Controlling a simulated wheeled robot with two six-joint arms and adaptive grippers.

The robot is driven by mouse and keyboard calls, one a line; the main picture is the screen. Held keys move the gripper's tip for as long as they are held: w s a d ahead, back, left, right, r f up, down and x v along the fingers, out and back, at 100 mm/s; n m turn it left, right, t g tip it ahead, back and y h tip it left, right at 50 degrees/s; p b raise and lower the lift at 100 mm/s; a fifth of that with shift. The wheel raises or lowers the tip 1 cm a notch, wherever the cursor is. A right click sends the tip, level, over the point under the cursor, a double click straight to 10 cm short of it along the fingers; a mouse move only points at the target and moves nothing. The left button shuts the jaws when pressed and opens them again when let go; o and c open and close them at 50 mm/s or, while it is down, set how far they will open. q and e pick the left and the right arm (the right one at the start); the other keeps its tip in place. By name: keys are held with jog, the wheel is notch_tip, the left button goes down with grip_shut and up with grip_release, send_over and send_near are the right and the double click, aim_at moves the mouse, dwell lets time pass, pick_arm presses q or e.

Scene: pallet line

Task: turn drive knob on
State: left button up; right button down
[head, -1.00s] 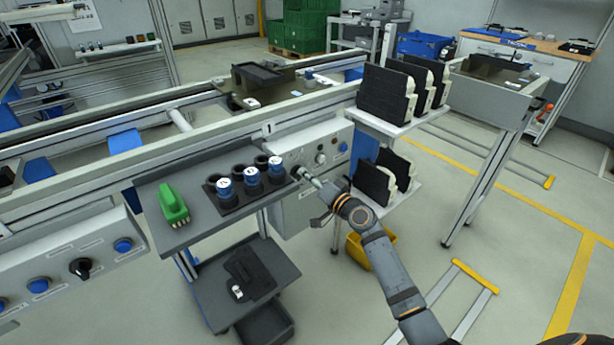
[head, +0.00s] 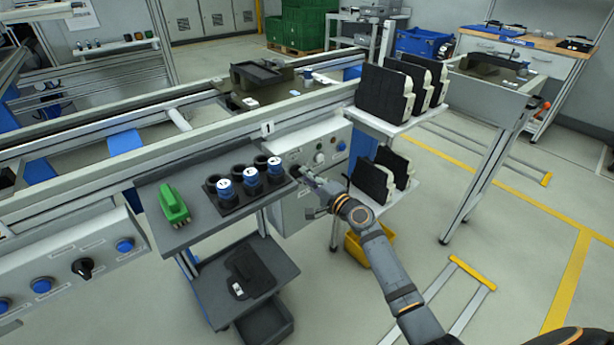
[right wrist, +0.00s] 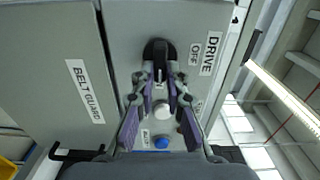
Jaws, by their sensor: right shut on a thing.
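The black drive knob (right wrist: 159,50) is on a grey panel in the right wrist view, beside a DRIVE label (right wrist: 211,53) with a smaller OFF label (right wrist: 195,54). My right gripper (right wrist: 161,76) is shut on the knob's grip bar, one finger on each side. The bar runs up and down in that view; its exact setting is hard to tell. In the head view my right gripper (head: 304,174) is against the left part of the control box (head: 322,138) and largely hides the knob. My left gripper is not in view.
In the right wrist view, a white button (right wrist: 162,110) and blue button (right wrist: 161,143) lie below the knob, and a BELT GUARD label (right wrist: 85,91) is at left.

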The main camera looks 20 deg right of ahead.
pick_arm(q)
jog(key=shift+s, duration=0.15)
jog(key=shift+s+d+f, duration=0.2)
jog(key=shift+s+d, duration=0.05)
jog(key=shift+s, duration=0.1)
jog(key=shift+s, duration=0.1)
pick_arm(e)
jog(key=shift+f, duration=0.1)
jog(key=c, duration=1.4)
grip_release()
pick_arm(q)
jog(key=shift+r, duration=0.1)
pick_arm(e)
jog(key=shift+o, duration=0.2)
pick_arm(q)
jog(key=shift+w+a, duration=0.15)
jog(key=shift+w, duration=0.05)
pick_arm(e)
jog(key=v, duration=1.2)
